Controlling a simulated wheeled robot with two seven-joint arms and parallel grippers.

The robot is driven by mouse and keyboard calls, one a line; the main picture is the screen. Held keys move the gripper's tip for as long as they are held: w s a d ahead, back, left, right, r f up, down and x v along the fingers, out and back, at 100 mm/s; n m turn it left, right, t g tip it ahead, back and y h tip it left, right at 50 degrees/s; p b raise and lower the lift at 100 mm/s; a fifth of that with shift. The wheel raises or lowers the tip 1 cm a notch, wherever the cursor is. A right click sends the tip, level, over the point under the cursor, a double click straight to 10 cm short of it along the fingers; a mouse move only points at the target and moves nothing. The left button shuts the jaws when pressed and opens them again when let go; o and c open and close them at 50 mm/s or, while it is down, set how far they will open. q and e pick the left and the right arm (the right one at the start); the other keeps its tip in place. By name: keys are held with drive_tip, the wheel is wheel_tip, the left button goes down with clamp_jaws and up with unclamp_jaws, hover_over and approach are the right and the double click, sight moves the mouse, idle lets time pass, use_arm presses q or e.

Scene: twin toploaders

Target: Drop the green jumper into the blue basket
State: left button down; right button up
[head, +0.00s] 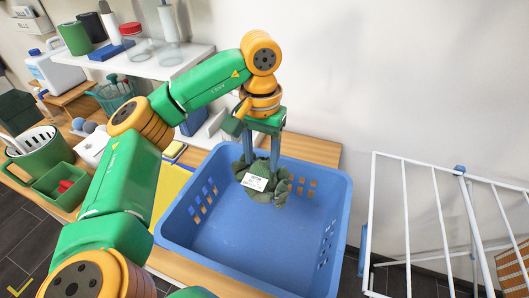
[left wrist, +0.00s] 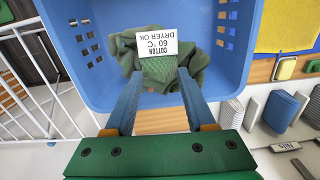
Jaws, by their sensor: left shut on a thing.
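The green jumper (head: 281,188) is a crumpled dark green bundle with a white care label. It hangs in my left gripper (head: 261,163), inside the outline of the blue basket (head: 235,232), towards its back side. In the left wrist view the jumper (left wrist: 160,69) lies between the two blue fingers of the left gripper (left wrist: 160,80), which are shut on it. The label reads cotton, 60 °C, dryer OK. The basket (left wrist: 98,88) is behind it there. I cannot tell whether the jumper touches the basket. The basket's visible floor is empty. My right gripper is not in view.
A white metal rack (head: 408,205) stands to the right of the basket. A white shelf (head: 150,66) with bottles and jars is at the back left. A green bucket (head: 40,155) and a green box (head: 50,192) are at left. A yellow cloth (head: 172,188) lies beside the basket.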

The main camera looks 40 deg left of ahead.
sight(256, 175)
use_arm(q)
drive_tip(key=shift+s+d+f+b, duration=0.1)
drive_tip(key=shift+s+f+b, duration=0.35)
drive_tip(key=shift+s+b, duration=0.15)
drive_tip(key=shift+s+f+b, duration=0.45)
drive_tip(key=shift+s, duration=0.2)
drive_tip(key=f+b, duration=0.3)
drive_tip(key=shift+w+a+f, duration=0.1)
drive_tip(key=shift+a+f, duration=0.1)
drive_tip(key=shift+f, duration=0.1)
drive_tip(key=shift+w+f, duration=0.1)
drive_tip(key=shift+w, duration=0.3)
drive_tip(key=shift+d, duration=0.1)
drive_tip(key=shift+c, duration=1.7)
unclamp_jaws()
drive_tip(key=shift+s+r, duration=0.2)
drive_tip(key=shift+s, duration=0.05)
drive_tip(key=shift+o, duration=0.9)
drive_tip(key=shift+s, duration=0.2)
drive_tip(key=shift+w, duration=0.1)
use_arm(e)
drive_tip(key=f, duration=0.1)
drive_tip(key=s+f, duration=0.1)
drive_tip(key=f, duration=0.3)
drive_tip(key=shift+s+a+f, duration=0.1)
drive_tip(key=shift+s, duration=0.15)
use_arm(q)
drive_tip(key=shift+w, duration=0.1)
